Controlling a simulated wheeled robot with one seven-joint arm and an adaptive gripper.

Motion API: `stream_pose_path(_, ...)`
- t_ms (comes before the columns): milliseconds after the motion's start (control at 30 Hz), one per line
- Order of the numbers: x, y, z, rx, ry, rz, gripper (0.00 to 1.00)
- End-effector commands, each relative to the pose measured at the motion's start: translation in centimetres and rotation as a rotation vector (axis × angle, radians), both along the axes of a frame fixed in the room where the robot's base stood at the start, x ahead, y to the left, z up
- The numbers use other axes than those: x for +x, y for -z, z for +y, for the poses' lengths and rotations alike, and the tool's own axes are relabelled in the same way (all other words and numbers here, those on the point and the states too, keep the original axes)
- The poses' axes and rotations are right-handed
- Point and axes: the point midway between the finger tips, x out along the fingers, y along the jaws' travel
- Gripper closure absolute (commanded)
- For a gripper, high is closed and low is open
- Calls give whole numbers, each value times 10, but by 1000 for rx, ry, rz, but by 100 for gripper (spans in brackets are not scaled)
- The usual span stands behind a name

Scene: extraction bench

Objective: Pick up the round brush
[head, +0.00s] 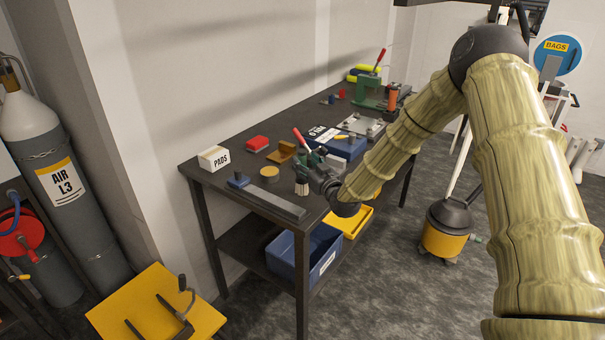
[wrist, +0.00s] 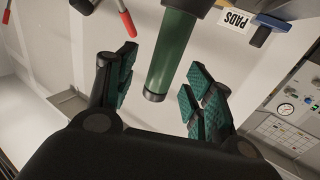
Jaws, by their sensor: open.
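The round brush stands upright on its pale bristles (head: 301,189) near the front edge of the bench in the head view. Its upper part is largely hidden by my gripper (head: 315,168). In the wrist view a green cylinder with a dark end cap, apparently the brush handle (wrist: 172,55), lies between the two green-padded fingers of my gripper (wrist: 160,78). The fingers are open, with a visible gap on both sides of the handle.
A red-handled tool (head: 299,136) stands just behind my gripper. A blue bin (head: 284,250) sits below.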

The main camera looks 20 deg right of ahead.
Motion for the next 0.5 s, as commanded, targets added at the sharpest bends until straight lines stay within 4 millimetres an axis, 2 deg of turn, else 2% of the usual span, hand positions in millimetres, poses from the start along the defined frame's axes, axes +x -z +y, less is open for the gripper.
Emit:
stream_pose_path(200,21,-1,6,0,-2,1,48)
stream_pose_path(500,25,0,6,0,-2,0,48)
